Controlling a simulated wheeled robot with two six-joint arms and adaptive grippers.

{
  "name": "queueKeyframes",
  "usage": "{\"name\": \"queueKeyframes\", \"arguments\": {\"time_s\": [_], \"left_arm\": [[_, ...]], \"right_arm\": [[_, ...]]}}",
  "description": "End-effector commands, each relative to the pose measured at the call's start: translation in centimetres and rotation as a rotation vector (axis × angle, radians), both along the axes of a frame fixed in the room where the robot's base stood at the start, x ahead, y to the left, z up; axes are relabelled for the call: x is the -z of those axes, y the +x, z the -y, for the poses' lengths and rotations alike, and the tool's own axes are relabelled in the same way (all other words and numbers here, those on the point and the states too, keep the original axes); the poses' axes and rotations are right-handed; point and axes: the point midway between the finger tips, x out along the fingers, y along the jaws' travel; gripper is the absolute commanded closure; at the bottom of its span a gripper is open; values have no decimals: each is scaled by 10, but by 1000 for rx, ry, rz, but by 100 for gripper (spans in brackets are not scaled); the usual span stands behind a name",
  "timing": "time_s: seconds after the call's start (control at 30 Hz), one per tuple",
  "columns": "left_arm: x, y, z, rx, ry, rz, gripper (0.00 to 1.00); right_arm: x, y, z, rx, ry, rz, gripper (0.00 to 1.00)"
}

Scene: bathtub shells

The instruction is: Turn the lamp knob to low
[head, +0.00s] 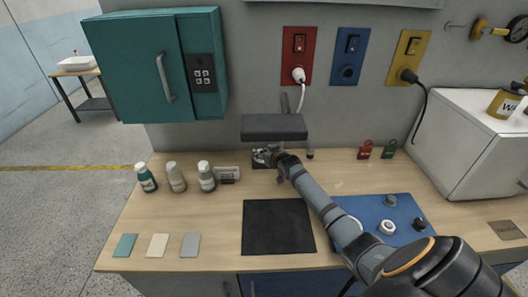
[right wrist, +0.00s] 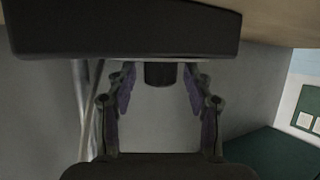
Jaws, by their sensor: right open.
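The lamp's dark grey rectangular head (head: 274,127) overhangs the back of the counter. In the right wrist view a dark block (right wrist: 120,28), apparently part of the lamp, fills the top. A short dark cylinder, apparently the knob (right wrist: 160,75), sticks out from it. My right gripper (head: 263,156) is below the lamp head in the head view. In the right wrist view its open fingers (right wrist: 160,88) stand on either side of the knob, with visible gaps. The knob's setting is not readable, and the head view hides it behind my gripper. My left gripper is out of view.
A black mat (head: 262,242) and a blue panel (head: 350,207) with knobs lie in front. A teal cabinet (head: 140,65) hangs at the upper left; a white box (head: 460,155) stands right.

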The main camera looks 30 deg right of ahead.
Motion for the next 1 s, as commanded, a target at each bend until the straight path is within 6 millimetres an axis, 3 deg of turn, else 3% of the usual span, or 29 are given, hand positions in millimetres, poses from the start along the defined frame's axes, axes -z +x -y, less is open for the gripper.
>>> {"name": "queueKeyframes", "arguments": {"time_s": [0.2, 0.6, 1.0], "left_arm": [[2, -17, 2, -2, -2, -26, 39], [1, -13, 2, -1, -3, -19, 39], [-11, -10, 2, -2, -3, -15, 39]], "right_arm": [[0, 0, 0, 0, 0, 0, 49], [0, 0, 0, 0, 1, 0, 100], [-2, 0, -1, 90, 2, -1, 100]]}}
